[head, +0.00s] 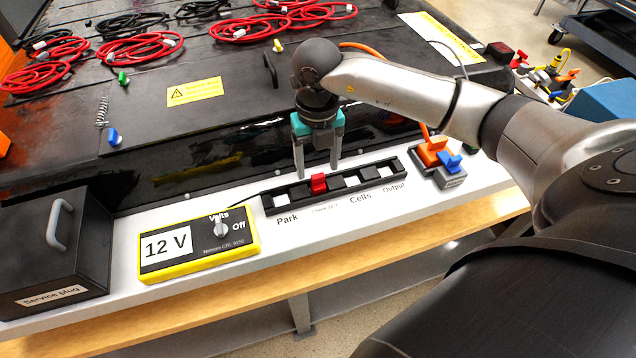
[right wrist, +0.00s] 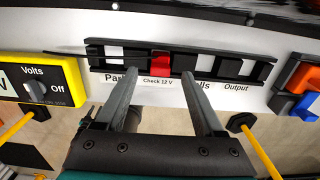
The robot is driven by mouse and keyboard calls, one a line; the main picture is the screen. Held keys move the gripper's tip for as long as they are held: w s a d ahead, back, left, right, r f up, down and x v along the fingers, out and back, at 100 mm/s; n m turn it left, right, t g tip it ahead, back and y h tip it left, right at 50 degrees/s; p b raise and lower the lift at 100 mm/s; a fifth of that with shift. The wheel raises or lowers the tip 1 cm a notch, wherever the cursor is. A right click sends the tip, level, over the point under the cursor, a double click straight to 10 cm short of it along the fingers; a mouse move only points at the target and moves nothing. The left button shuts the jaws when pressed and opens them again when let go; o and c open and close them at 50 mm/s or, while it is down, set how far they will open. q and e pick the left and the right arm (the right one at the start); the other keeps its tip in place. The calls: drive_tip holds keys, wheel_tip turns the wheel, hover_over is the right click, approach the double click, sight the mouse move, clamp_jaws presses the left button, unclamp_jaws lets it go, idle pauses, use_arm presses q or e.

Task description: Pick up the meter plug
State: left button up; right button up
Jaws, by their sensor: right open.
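The meter plug appears to be the red block (head: 318,183) seated in a black slotted strip (head: 376,188) on the white ledge. In the right wrist view the red block (right wrist: 160,64) stands above the label "Check 12 V", between "Park" and "Cells". My right gripper (head: 317,170) is open and empty, pointing down just above the strip. Its fingertips (right wrist: 160,78) lie to either side of the red block in the right wrist view, not visibly touching it. The yellow meter (head: 197,244) reads "12 V", its knob beside "Volts" and "Off". My left gripper is not in view.
A black service plug box (head: 48,262) with a handle stands at the left. Orange and blue connectors (head: 440,162) sit right of the strip. Red cable coils (head: 140,47) lie on the dark pack behind. The ledge's front strip is clear.

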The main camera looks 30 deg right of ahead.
sight(318, 175)
drive_tip(key=shift+s+f, duration=0.1)
drive_tip(key=shift+f, duration=1.85)
clamp_jaws()
